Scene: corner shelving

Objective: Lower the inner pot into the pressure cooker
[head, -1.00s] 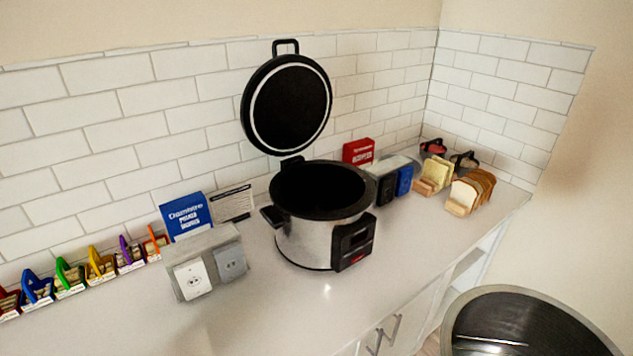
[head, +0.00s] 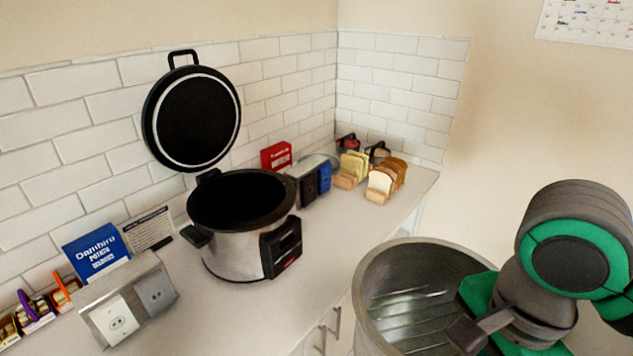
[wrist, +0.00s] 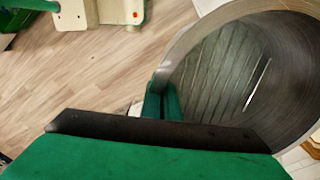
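The pressure cooker (head: 232,254) stands on the counter, its round black lid (head: 196,118) raised upright behind it. Its opening (head: 240,200) is dark and looks empty. The inner pot (head: 372,302), a large grey metal vessel, is in front of the counter at the lower right of the head view, off the counter and apart from the cooker. My gripper (head: 470,330) is at the pot's right side. In the wrist view the green fingers (wrist: 162,102) meet at the wall of the inner pot (wrist: 215,75), closed on its rim. The pot's inside is empty.
A grey outlet box (head: 125,300) and a blue sign (head: 96,250) are left of the cooker. A red box (head: 276,156), bread slices in racks (head: 384,182) and small jars stand to its right. Bare counter lies in front of the cooker.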

